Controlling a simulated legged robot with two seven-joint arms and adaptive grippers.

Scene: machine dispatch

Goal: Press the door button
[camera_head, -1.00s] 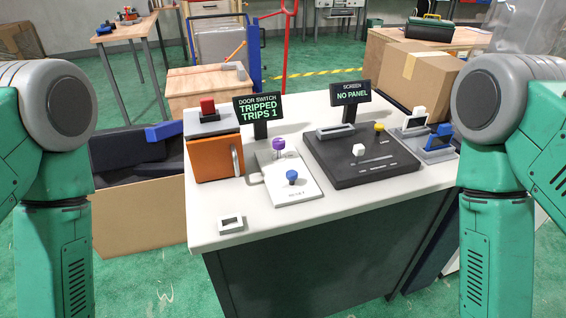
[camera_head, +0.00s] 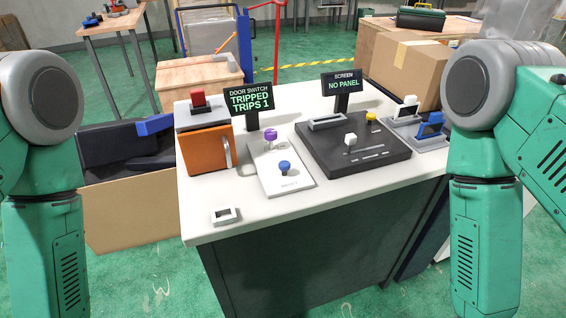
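An orange box with a door and pale handle (camera_head: 206,150) stands at the left of the white worktop. A red button (camera_head: 198,97) sits on the grey top of this box. Behind it a small sign (camera_head: 250,99) reads "DOOR SWITCH TRIPPED TRIPS 1". A white panel (camera_head: 290,184) beside the box carries a purple knob (camera_head: 270,134) and a blue knob (camera_head: 284,166). Which of these is called the door button is not labelled. My arms show at both sides of the view, with their lower ends out of the picture. Neither gripper is in view.
A black panel (camera_head: 375,164) with white and yellow knobs stands right of centre, under a "NO PANEL" screen (camera_head: 341,82). Blue and white switches (camera_head: 430,126) stand at the right. A small grey frame (camera_head: 225,215) lies near the front edge. The worktop's front strip (camera_head: 330,202) is mostly clear.

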